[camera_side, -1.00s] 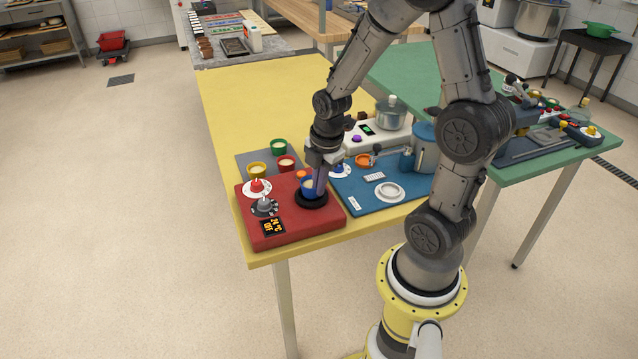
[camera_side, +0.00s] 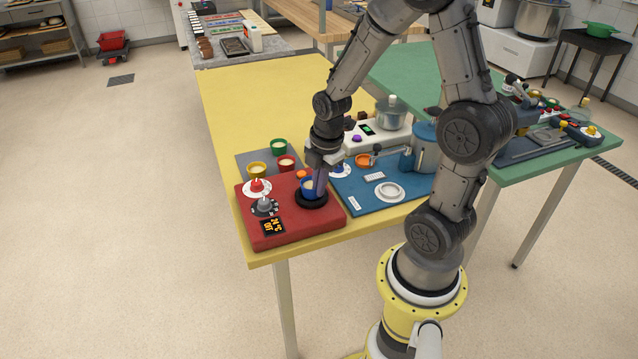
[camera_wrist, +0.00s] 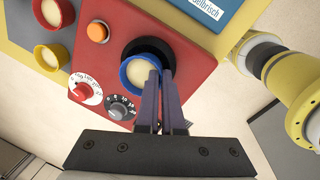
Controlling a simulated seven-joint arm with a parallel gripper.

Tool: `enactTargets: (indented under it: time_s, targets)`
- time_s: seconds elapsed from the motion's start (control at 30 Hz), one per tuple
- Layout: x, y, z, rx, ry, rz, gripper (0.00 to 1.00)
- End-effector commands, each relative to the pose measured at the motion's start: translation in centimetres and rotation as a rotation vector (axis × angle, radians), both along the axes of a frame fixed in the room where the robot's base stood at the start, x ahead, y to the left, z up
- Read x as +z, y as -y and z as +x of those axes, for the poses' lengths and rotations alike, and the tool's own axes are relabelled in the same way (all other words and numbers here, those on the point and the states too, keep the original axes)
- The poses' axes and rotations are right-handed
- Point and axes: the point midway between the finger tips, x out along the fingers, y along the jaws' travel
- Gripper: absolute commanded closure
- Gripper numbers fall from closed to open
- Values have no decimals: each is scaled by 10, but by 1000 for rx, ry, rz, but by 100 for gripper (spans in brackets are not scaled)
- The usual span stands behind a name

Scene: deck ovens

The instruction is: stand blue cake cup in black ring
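The blue cake cup (camera_side: 308,184), filled with something pale, is at the black ring (camera_side: 313,201) on the red unit. My gripper (camera_side: 318,192) points down at the cup's right side. In the wrist view, the two fingers (camera_wrist: 163,88) are close together at the right rim of the blue cup (camera_wrist: 128,76) and look shut on its wall. The black ring (camera_wrist: 148,47) shows beyond the cup's upper edge there, so the cup looks offset from it. The cup looks about upright. Its bottom is hidden, and I cannot tell whether it rests in the ring or hangs just above.
The red unit (camera_side: 300,233) has a red knob (camera_side: 257,186), a grey knob (camera_side: 264,204), an orange button (camera_wrist: 97,32) and a display. Yellow (camera_side: 257,169), red (camera_side: 286,163) and green (camera_side: 279,146) cups stand behind on a grey mat. A blue board (camera_side: 358,201) lies to the right.

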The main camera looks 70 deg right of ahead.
Motion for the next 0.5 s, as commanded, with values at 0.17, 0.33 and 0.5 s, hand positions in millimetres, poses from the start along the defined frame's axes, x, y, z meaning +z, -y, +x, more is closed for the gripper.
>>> enactTargets:
  time_s: [0.17,0.33,0.5]
  targets:
    - [-4,0,0,0,0,0,100]
    - [-6,0,0,0,1,0,100]
    - [-9,0,0,0,1,0,100]
